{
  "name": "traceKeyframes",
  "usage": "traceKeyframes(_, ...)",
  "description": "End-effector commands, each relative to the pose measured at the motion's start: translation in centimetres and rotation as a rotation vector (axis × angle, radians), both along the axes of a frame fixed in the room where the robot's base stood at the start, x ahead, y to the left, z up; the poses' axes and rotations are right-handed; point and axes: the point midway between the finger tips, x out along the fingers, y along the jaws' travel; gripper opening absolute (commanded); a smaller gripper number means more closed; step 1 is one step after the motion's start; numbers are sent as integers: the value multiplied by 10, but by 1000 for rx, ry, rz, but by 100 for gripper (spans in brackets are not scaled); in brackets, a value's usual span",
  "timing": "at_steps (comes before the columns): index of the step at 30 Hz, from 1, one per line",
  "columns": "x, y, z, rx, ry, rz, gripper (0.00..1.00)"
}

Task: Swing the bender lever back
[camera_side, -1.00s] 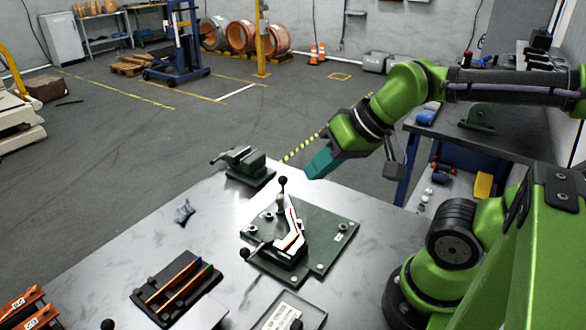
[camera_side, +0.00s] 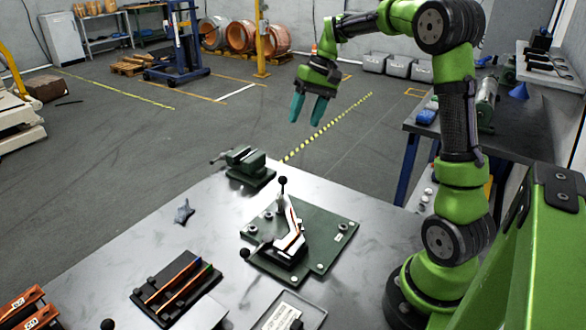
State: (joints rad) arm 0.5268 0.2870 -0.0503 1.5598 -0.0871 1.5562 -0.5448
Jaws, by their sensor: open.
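The bender sits on a dark green base plate (camera_side: 325,250) bolted on the metal table. Its lever (camera_side: 283,200) rises from the far side of the bender body and ends in a black ball knob (camera_side: 282,181). A second black ball knob (camera_side: 245,254) sits on a short rod at the left edge of the plate. A copper-orange strip (camera_side: 292,228) shows along the white-and-black bender body (camera_side: 290,238). My gripper (camera_side: 308,112) is open and empty, with its teal fingers pointing down, high above and beyond the bender and apart from it.
A green vise (camera_side: 246,163) stands at the table's far edge, left of the bender. A small crumpled grey-blue piece (camera_side: 184,211) lies left. A black rack with coloured strips (camera_side: 173,292) and a grey tray (camera_side: 287,312) are in front. The left middle of the table (camera_side: 130,235) is mostly clear.

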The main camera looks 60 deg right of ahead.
Motion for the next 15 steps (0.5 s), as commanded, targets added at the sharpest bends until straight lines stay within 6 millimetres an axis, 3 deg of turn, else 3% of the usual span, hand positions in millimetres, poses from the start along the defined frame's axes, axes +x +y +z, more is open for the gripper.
traceKeyframes(5, 2, 7, -17, 4, 5, 15, 53)
traceKeyframes(15, 14, 28, -85, 5, 6, 13, 53)
